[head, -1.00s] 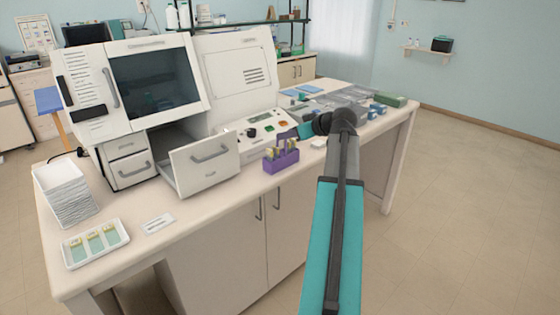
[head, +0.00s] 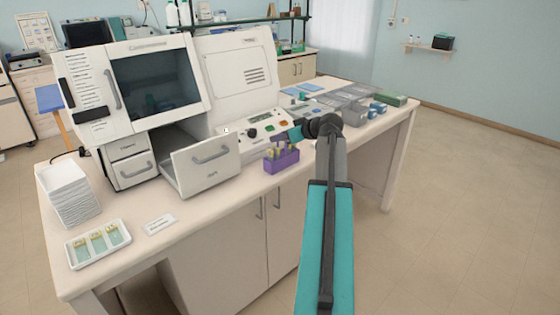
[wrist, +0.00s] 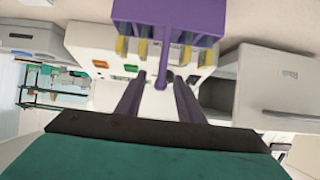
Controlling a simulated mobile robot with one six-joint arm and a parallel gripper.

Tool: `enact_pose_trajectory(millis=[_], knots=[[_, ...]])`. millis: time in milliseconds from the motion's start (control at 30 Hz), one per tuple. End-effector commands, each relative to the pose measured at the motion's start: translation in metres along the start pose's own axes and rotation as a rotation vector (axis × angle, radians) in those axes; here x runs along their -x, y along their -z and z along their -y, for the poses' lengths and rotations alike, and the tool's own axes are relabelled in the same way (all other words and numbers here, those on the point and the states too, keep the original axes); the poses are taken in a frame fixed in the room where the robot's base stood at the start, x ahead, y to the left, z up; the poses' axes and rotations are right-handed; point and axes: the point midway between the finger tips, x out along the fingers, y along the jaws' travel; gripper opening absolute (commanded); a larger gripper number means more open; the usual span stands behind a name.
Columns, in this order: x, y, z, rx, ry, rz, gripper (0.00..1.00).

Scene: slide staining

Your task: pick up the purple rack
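The purple rack (head: 282,163) stands on the bench near its front edge, just right of the open drawer. Several yellow-ended slides stand in it. In the wrist view the rack (wrist: 165,18) is at the top, with its upright purple handle (wrist: 161,62) pointing toward my gripper. My gripper (wrist: 161,80) is open, its two fingers apart with the handle tip between them in the picture. I see a gap on each side of the handle. In the head view my gripper (head: 278,139) is just above the rack, partly hidden by its own wrist.
The white machine (head: 155,85) stands behind, with its drawer (head: 205,165) pulled out left of the rack. A control panel (head: 262,130) lies behind the rack. Grey trays (head: 345,112) are at the right. A white slide tray (head: 98,244) and stacked trays (head: 68,195) stand at the left.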

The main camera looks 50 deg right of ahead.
Motion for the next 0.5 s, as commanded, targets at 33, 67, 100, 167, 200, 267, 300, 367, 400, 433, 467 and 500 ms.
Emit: enact_pose_trajectory(millis=[33, 67, 100, 167, 200, 267, 300, 367, 400, 433, 467, 500], knots=[[0.0002, 0.0, -0.0001, 0.0, 0.0, 0.0, 0.34], [0.0002, 0.0, -0.0002, 0.0, 0.0, 0.0, 0.34], [0.0003, 0.0, -0.0002, 0.0, 0.0, 0.0, 0.34], [0.0004, 0.0, -0.0003, 0.0, 0.0, 0.0, 0.34], [0.0004, -0.0001, -0.0003, 0.0, 0.0, 0.0, 0.34], [0.0004, -0.0001, -0.0004, 0.0, 0.0, 0.0, 0.24], [0.0005, -0.0001, -0.0005, 0.0, 0.0, 0.0, 0.18], [0.0005, -0.0001, -0.0005, 0.0, 0.0, 0.0, 0.07], [0.0005, -0.0001, -0.0005, 0.0, -0.001, 0.0, 0.01], [0.0005, -0.0001, -0.0006, -0.001, -0.001, 0.0, 0.0], [0.0005, -0.0001, -0.0006, -0.001, -0.001, 0.0, 0.0], [0.0006, -0.0001, -0.0006, -0.001, -0.001, 0.0, 0.0]])
